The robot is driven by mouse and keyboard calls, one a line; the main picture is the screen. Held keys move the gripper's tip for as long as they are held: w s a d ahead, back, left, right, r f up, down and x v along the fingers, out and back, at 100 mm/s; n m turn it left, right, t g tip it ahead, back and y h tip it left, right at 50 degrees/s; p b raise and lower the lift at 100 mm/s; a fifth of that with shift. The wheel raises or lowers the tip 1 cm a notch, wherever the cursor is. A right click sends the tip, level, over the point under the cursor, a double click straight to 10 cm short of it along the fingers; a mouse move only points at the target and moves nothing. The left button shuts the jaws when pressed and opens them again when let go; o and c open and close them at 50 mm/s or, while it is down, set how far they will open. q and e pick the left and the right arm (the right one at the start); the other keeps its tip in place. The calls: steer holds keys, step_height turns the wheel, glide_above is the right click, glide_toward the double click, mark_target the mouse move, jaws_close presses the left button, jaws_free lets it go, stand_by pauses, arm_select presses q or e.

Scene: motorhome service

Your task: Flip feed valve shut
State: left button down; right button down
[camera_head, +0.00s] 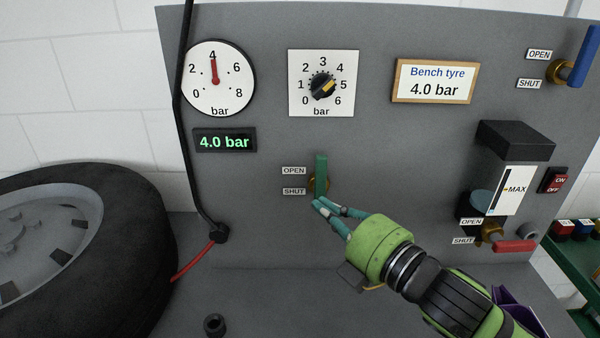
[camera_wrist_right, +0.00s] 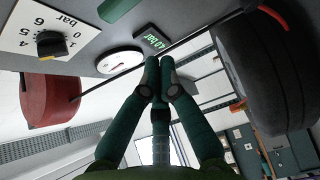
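The valve with the green lever (camera_head: 321,175) is on the grey panel, between an OPEN label and a SHUT label to its left. Its lever stands upright, with its brass body partly hidden behind it. No label names it as the feed valve. My right gripper (camera_head: 327,206) is just below the lever's lower end, with its fingers pointing up and left; whether it touches cannot be told. In the right wrist view the gripper's fingertips (camera_wrist_right: 158,68) are together with nothing seen between them. The green lever (camera_wrist_right: 118,8) shows at that view's top edge. My left gripper is not in view.
A blue-lever valve (camera_head: 584,58) points up at the upper right. A red-lever valve (camera_head: 515,246) lies level at the lower right, under a black-topped unit (camera_head: 515,140). The dial gauge (camera_head: 218,78) points to 4. A tyre (camera_head: 130,240) stands at left.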

mark_target(320, 176)
steer(key=w+a+p, duration=0.2)
steer(key=w+p, duration=0.3)
steer(key=w, duration=0.2)
steer(key=shift+w+r, duration=0.2)
steer(key=shift+w, duration=0.1)
stand_by(0.6)
steer(key=shift+a, duration=0.15)
